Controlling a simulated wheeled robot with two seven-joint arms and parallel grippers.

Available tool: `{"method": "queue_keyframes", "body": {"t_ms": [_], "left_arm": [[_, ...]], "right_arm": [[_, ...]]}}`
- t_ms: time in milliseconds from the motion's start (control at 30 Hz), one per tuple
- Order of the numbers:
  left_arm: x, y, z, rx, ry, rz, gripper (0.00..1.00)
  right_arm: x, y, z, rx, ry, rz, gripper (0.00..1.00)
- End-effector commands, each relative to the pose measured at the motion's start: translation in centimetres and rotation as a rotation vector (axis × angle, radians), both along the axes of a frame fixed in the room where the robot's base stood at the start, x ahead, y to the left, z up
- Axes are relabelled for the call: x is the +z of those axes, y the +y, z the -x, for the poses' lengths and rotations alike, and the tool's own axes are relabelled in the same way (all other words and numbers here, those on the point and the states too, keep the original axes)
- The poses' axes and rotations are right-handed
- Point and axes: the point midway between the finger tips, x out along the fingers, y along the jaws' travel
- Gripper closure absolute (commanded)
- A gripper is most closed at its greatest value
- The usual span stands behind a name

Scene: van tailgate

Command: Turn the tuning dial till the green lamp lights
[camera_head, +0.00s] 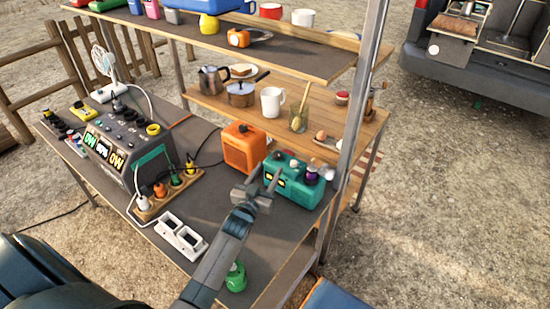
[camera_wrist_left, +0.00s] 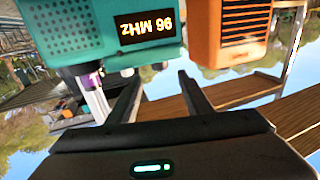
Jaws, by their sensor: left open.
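A teal radio (camera_head: 295,188) stands near the right end of the dark table. In the left wrist view, which is upside down, the radio (camera_wrist_left: 70,35) has a lit display (camera_wrist_left: 147,27) reading 96 MHz. A purple knob-like part (camera_head: 311,174) rises from its top; a purple and pale part (camera_wrist_left: 97,98) also shows in the left wrist view. I cannot tell which part is the tuning dial, and no lit green lamp can be made out. My left gripper (camera_head: 267,175) is open and empty, close in front of the radio. My right gripper is not visible.
An orange box (camera_head: 243,148) stands left of the radio. A control console (camera_head: 125,150), plug strip (camera_head: 167,193), white socket block (camera_head: 181,236) and green object (camera_head: 236,277) lie left and front. A metal post (camera_head: 355,110) rises behind the radio; shelves overhang the table's back.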

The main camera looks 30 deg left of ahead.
Motion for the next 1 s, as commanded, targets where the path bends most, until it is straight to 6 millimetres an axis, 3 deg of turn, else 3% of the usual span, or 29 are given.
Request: {"method": "queue_keyframes", "body": {"t_ms": [200, 400, 900, 1000], "left_arm": [[0.3, 0.5, -3.7, 0.000, -0.001, -0.001, 0.54], [0.1, 0.7, -5.8, 0.000, 0.000, -0.001, 0.54], [0.0, 0.8, -6.7, 0.000, -0.001, -0.001, 0.54], [0.0, 0.8, -6.7, 0.000, -0.001, -0.001, 0.78]], "right_arm": [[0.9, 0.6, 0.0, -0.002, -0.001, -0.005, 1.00], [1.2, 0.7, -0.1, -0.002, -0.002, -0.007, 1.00], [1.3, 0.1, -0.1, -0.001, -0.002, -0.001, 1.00], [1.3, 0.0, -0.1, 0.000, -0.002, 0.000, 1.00]]}}
